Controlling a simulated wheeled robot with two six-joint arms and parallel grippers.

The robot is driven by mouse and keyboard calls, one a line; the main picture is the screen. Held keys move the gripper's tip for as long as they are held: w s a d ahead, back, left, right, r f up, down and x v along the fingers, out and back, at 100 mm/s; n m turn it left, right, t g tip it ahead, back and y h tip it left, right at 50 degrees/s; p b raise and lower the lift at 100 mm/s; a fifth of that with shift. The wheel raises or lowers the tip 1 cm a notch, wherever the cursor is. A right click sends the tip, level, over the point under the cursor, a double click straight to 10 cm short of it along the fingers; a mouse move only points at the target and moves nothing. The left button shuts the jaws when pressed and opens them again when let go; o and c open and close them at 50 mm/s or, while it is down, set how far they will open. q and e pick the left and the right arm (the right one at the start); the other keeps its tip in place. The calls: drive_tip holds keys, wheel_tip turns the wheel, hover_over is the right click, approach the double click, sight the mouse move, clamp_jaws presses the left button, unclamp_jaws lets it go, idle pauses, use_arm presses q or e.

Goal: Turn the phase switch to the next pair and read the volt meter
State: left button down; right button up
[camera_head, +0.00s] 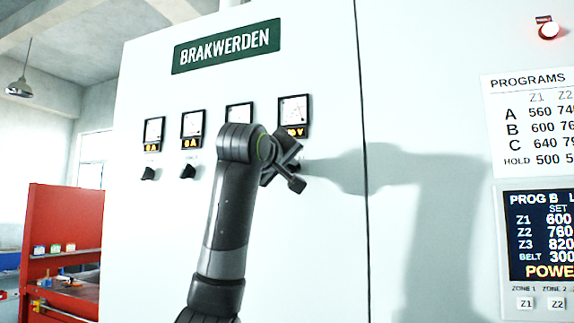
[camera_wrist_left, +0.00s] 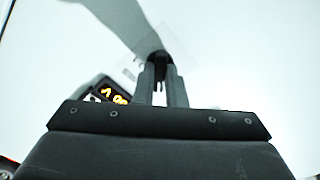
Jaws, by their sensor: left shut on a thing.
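The volt meter (camera_head: 294,108) is the rightmost of a row of dark-framed meters on the white cabinet. Its orange readout ends in "0 V", with its left part covered by my arm. It also shows tilted in the left wrist view (camera_wrist_left: 112,94), where the readout is too blurred to read surely. My left gripper (camera_head: 292,166) is at the panel just below this meter. In the left wrist view its fingers (camera_wrist_left: 160,75) are shut on the dark knob of the phase switch (camera_wrist_left: 160,57). The knob's pointing direction is hidden. My right gripper is out of view.
More meters hang to the left, with black knobs (camera_head: 188,171) under two of them. A programs sheet (camera_head: 530,125), a display (camera_head: 540,235) and a red lamp (camera_head: 549,30) are at the right. A red shelf unit (camera_head: 62,225) stands at the left.

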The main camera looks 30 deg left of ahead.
use_arm(q)
drive_tip(key=m, duration=0.4)
drive_tip(key=shift+m, duration=2.2)
drive_tip(key=c, duration=1.5)
unclamp_jaws()
